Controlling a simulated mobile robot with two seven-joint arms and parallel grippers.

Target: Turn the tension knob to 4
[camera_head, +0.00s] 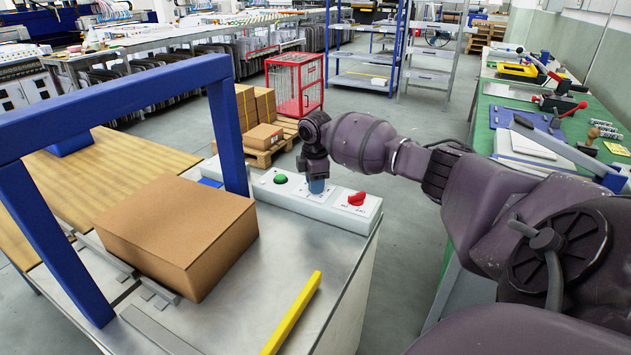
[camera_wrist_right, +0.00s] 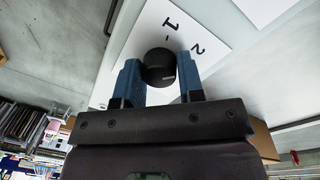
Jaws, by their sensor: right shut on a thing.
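The tension knob (camera_wrist_right: 158,62) is a round black knob on a white panel (camera_wrist_right: 215,35). I cannot read the knob's setting. My left gripper is not in view.
A cardboard box (camera_head: 170,225) lies under the blue gantry frame (camera_head: 228,130). A yellow bar (camera_head: 292,312) lies in front.

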